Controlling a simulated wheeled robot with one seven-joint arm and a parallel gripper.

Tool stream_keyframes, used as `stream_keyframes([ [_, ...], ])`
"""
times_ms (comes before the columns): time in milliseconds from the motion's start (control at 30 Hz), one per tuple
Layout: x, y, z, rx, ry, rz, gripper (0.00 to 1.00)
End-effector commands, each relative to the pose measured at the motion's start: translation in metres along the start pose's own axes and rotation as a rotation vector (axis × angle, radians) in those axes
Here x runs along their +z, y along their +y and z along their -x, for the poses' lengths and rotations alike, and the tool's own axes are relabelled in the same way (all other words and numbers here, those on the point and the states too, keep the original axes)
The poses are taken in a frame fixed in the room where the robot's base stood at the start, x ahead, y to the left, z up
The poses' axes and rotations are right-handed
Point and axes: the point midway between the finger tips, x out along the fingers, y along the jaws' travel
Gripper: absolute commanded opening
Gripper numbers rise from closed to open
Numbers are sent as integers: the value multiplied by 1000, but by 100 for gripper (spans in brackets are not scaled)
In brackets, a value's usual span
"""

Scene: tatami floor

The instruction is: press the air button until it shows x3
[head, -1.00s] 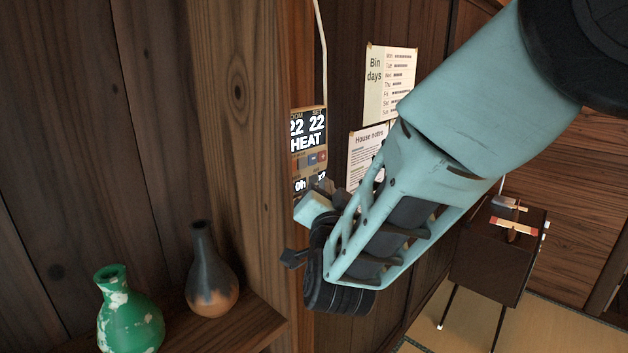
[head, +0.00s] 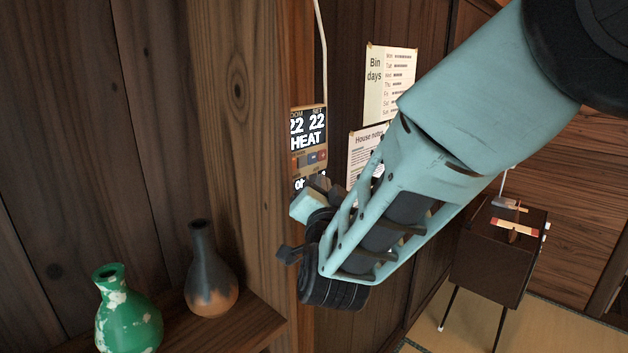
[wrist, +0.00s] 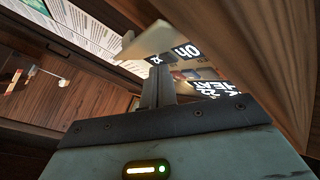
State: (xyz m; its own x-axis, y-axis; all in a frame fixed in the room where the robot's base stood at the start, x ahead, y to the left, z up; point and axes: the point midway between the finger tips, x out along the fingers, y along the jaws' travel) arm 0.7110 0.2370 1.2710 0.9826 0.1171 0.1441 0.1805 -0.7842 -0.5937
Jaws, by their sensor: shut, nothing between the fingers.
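The wall control panel (head: 308,140) is on the wooden wall, left of my arm in the head view. It reads 22, 22 and HEAT, with small buttons below and "0h" near the bottom. My gripper (head: 323,184) is shut and empty at the panel's lower right and hides that corner. In the wrist view the panel (wrist: 205,72) shows turned over, and the fingertips of my gripper (wrist: 156,70) are close to its lower edge. A small readout beside "0h" is partly seen there; I cannot read its number surely. Whether the fingers touch the panel I cannot tell.
A wooden post (head: 243,130) stands just left of the panel. A green vase (head: 128,318) and a dark vase (head: 212,275) stand on a shelf at lower left. Paper notices (head: 389,85) hang to the right. A dark cabinet (head: 500,258) stands farther back.

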Motion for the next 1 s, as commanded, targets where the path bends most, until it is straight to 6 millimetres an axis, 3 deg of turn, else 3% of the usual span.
stream_keyframes([
  [1000, 4, -4, -5, 0, 0, 0, 0],
])
